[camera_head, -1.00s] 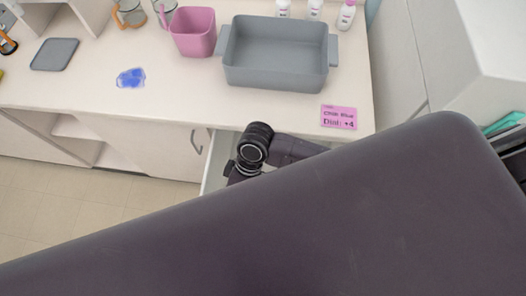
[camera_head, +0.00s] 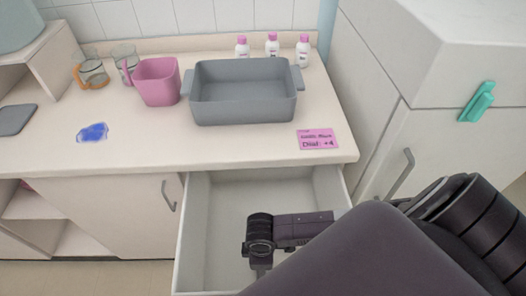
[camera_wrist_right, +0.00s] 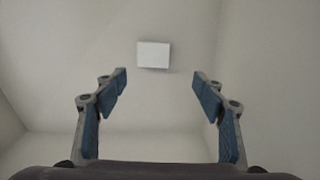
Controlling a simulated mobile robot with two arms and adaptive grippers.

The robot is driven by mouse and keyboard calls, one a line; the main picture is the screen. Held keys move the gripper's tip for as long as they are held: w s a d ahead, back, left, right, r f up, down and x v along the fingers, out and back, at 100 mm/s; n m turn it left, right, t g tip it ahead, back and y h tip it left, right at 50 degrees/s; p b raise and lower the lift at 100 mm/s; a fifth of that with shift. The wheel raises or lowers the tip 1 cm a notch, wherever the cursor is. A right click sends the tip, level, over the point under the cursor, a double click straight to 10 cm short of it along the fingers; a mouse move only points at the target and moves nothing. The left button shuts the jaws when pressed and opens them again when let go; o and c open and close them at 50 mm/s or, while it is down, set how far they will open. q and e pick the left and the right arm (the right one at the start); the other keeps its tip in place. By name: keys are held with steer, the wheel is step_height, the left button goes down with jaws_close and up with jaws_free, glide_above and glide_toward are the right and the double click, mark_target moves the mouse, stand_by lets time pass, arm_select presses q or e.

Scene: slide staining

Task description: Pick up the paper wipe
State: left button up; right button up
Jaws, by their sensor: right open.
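A small white square, which looks like the paper wipe (camera_wrist_right: 153,55), lies on the pale drawer floor in the right wrist view. My right gripper (camera_wrist_right: 160,78) is open and empty, its two blue-padded fingers spread wide. The wipe appears beyond the fingertips, between their lines, and apart from them. In the head view my right wrist hangs over the open drawer (camera_head: 215,215) below the counter. The wipe and the right fingertips cannot be made out there, as my arm covers part of the drawer. My left gripper is not in view.
A cabinet (camera_head: 440,130) stands close at the right.

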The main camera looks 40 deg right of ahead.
steer(key=f, duration=0.2)
steer(key=d+f, duration=0.1)
steer(key=f, duration=0.5)
steer(key=shift+w+d+f+b, duration=0.1)
steer(key=shift+w+d+b, duration=0.1)
steer(key=shift+w+b, duration=0.1)
steer(key=shift+c, duration=0.2)
steer(key=c, duration=0.8)
